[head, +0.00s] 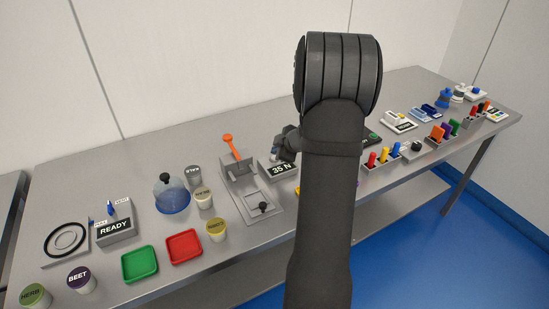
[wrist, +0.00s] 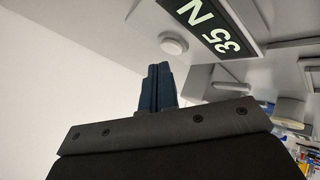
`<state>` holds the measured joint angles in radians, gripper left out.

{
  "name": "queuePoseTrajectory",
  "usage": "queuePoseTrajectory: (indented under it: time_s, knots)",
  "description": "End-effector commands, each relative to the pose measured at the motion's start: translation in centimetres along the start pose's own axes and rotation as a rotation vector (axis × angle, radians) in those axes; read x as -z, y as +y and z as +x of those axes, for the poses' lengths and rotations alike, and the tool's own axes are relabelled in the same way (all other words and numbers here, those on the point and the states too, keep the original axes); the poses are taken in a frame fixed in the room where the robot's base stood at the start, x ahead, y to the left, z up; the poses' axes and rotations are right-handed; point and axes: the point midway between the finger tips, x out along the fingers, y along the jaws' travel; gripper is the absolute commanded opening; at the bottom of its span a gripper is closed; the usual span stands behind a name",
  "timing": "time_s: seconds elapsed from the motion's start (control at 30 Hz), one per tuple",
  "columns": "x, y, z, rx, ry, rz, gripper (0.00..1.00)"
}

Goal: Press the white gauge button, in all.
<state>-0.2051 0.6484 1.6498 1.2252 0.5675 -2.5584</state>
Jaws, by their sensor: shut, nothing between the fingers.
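The gauge (head: 281,169) stands mid-table in the head view, with a dark display reading "35 N". In the wrist view its display (wrist: 222,36) shows at the top, turned upside down. The white round gauge button (wrist: 173,43) sits beside the display in the wrist view. In the head view I cannot make the button out near my gripper (head: 276,156). My gripper (wrist: 158,70) is shut and empty, its tips pointing toward the button. A small gap shows between the tips and the button in the wrist view; I cannot tell how high the tips are.
A grey press stand with an orange lever (head: 231,145) is left of the gauge. Further left are a blue-based dome (head: 172,196), small cups, a red tray (head: 184,247) and a green tray (head: 139,264). Coloured blocks and devices stand to the right. My arm hides part of the table.

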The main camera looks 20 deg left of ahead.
Motion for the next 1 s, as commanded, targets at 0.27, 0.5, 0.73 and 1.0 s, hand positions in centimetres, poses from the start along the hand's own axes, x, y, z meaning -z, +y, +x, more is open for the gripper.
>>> queuePoseTrajectory:
  time_s: [0.27, 0.5, 0.73, 1.0]
  knots:
    - [0.00, 0.00, 0.00, 0.000, 0.000, 0.000, 0.00]
    - [0.00, -0.01, 0.01, 0.000, 0.000, 0.000, 0.00]
    - [-0.31, -0.32, 0.42, 0.001, 0.000, 0.002, 0.00]
    - [-0.45, -0.45, 0.60, 0.000, 0.000, 0.000, 0.00]
